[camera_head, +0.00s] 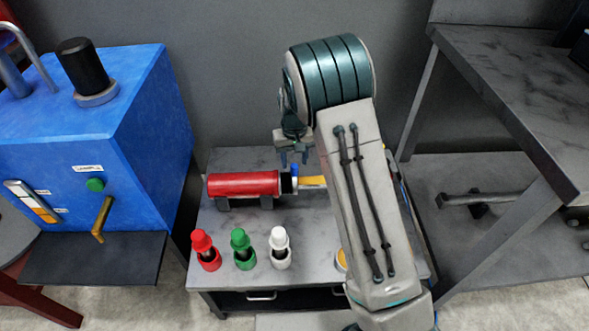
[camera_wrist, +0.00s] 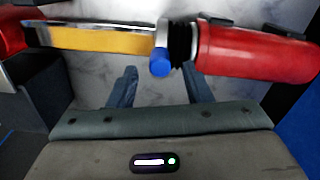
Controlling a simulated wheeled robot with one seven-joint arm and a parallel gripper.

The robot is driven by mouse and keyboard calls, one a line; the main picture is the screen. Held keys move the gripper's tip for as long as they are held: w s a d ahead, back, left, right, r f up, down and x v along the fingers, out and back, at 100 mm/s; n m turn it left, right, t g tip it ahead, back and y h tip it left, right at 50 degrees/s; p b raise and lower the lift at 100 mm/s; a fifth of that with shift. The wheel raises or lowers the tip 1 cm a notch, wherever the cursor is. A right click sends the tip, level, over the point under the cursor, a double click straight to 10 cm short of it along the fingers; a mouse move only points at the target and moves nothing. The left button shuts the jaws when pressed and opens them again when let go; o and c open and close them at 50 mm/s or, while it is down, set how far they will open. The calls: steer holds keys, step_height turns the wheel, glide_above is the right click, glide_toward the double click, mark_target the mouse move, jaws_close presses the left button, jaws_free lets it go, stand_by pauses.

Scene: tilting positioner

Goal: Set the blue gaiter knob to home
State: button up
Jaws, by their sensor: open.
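The blue knob (camera_wrist: 160,65) sits beside a black ribbed gaiter (camera_wrist: 180,45) at the end of a red cylinder (camera_wrist: 255,55). In the head view the blue knob (camera_head: 295,170) shows just below my gripper (camera_head: 294,157). In the wrist view my gripper (camera_wrist: 159,84) is open, its two fingers apart and pointing toward the blue knob, which appears between and beyond their tips. Nothing is between the fingers. Whether they touch the knob cannot be told. A yellow bar (camera_wrist: 105,40) extends from the gaiter's other side; my arm hides part of it in the head view.
Red (camera_head: 205,250), green (camera_head: 242,248) and white (camera_head: 280,248) knobbed pieces stand along the front of the grey table (camera_head: 222,275). A blue machine (camera_head: 140,110) with a dark shelf stands left. A dark bench (camera_head: 510,100) stands right.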

mark_target(295, 165)
steer(key=shift+f, duration=1.8)
jaws_close()
steer(key=shift+d, duration=0.15)
